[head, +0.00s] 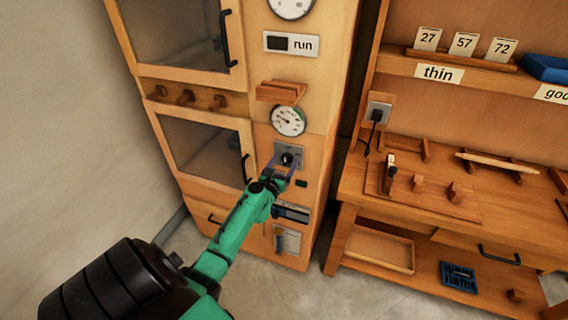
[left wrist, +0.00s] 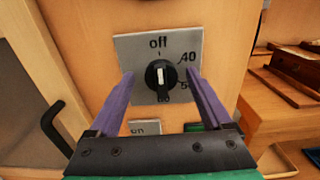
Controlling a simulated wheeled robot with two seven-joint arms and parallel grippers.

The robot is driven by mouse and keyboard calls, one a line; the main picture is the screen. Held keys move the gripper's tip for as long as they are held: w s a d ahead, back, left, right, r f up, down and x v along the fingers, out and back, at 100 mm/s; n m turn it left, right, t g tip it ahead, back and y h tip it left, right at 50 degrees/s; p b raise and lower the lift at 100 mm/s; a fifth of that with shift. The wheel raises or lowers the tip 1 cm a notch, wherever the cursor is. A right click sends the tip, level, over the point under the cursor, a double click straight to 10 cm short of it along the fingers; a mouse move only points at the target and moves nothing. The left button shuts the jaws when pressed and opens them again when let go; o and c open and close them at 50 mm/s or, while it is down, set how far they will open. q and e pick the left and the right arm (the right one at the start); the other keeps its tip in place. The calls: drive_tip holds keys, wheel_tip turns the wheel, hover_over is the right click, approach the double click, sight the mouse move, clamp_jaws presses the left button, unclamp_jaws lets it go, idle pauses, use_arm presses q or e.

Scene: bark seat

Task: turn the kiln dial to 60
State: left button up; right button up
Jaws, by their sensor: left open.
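The kiln dial (head: 287,158) is a black round knob on a grey plate, on the front of the wooden kiln cabinet (head: 318,100). In the left wrist view the dial (left wrist: 160,83) has a white pointer aimed up at "off". The plate (left wrist: 128,50) reads "off" at the top and "40" at upper right. A mark starting with 5 is partly hidden at lower right, and one below the knob is hard to read. My left gripper (head: 284,170) is open, its purple fingers on either side of the dial, with gaps to the knob in the left wrist view. My right gripper is not in view.
A round gauge (head: 288,121) and a small wooden ledge (head: 282,91) sit above the dial. A black door handle (head: 245,168) stands out to its left. A workbench (head: 400,205) stands to the right.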

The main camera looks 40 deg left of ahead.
use_arm(q)
drive_tip(key=shift+d, duration=0.1)
clamp_jaws()
